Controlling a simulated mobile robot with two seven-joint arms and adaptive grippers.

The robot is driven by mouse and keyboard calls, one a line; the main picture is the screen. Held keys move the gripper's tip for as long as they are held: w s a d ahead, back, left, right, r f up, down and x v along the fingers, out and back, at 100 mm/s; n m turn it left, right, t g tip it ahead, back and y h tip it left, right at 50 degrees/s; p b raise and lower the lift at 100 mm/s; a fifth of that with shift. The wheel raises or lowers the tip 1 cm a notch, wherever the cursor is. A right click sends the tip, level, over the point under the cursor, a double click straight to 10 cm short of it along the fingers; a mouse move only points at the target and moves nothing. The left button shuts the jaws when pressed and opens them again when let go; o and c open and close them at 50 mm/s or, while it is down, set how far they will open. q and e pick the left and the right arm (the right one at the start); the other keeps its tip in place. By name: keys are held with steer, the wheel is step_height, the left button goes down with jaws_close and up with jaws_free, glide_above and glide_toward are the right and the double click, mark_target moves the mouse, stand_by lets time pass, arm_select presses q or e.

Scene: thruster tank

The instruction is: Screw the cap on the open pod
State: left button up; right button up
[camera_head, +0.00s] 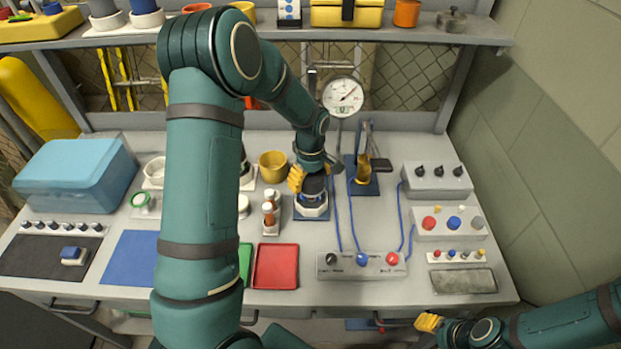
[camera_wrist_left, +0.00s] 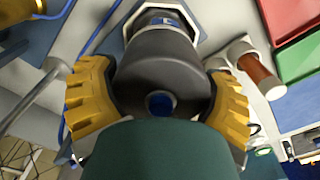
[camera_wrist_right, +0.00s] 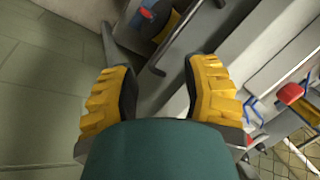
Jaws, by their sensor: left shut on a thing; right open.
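My left gripper (camera_head: 305,178) is above a white holder (camera_head: 311,211) on a small blue base, near the middle of the bench. In the left wrist view its yellow fingers (camera_wrist_left: 160,100) are shut on the sides of a dark grey round cap (camera_wrist_left: 155,62) with a blue centre. The cap is over the holder, where the pod shows only as a dark and blue part (camera_head: 312,198). I cannot tell whether the thread is engaged. My right gripper (camera_head: 428,322) is open and empty below the bench's front edge; its fingers (camera_wrist_right: 163,90) are spread in the right wrist view.
A red tray (camera_head: 275,266) lies in front. A switch box (camera_head: 361,265) with blue cables is front right, and a pressure gauge (camera_head: 342,96) stands behind. My left arm hides part of the bench.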

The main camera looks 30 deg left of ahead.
arm_select(q)
steer(key=m, duration=0.5)
steer(key=shift+m, duration=2.3)
steer(key=o, duration=0.9)
steer(key=shift+r, duration=0.1)
step_height(320, 180, up, 12)
steer(key=shift+f, duration=0.1)
